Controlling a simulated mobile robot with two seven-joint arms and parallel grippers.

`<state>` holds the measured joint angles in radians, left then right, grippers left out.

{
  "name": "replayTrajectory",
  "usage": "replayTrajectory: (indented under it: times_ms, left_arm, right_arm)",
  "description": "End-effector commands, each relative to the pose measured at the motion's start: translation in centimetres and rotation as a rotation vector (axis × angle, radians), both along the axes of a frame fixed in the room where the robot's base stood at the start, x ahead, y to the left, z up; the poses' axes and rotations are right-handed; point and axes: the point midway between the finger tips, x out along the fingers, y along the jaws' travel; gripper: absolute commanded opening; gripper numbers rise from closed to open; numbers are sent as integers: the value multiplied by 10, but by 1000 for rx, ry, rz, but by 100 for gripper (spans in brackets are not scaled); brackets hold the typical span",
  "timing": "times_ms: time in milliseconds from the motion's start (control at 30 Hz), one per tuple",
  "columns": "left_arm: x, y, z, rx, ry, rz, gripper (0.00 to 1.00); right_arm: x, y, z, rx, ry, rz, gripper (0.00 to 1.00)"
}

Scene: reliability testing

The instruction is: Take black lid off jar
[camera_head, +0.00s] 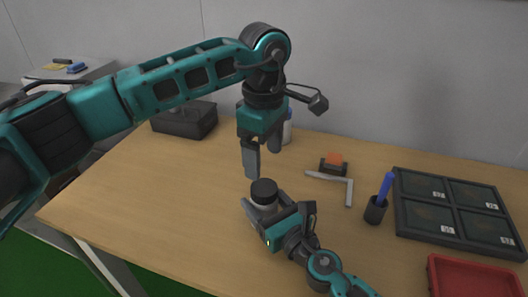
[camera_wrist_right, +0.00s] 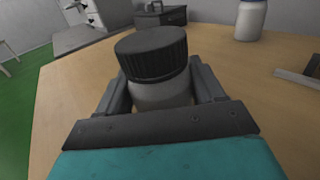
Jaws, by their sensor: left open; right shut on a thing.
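The jar has a black ribbed lid (camera_head: 264,190) and a pale body; the lid (camera_wrist_right: 152,54) is seated on the jar (camera_wrist_right: 162,94) in the right wrist view. The jar stands upright at the middle of the wooden table. My right gripper (camera_head: 263,209) is shut on the jar body, below the lid, with one finger on each side. My left gripper (camera_head: 262,150) is open and empty, pointing down above the lid and apart from it. Much of the jar body is hidden in the head view by the lid and right gripper.
Behind are a dark box (camera_head: 186,119) and a white bottle (camera_head: 287,132). The table's left is clear.

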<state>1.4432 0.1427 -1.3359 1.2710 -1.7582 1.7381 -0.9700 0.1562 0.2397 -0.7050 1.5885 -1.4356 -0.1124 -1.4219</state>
Motion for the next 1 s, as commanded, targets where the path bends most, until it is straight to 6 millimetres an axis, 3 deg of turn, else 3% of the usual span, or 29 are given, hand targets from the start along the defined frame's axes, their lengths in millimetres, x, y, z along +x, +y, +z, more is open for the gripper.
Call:
replayTrajectory:
  times_ms: [600, 800, 1000]
  left_arm:
    - [0, 0, 0, 0, 0, -1142, 80]
    - [0, 0, 0, 0, 0, -1339, 80]
    - [0, 0, -10, -2, 3, -1391, 80]
  right_arm:
    - [0, 0, -1, -1, 1, 0, 0]
    - [0, 0, -1, -1, 1, 0, 0]
    - [0, 0, -1, -1, 1, 0, 0]
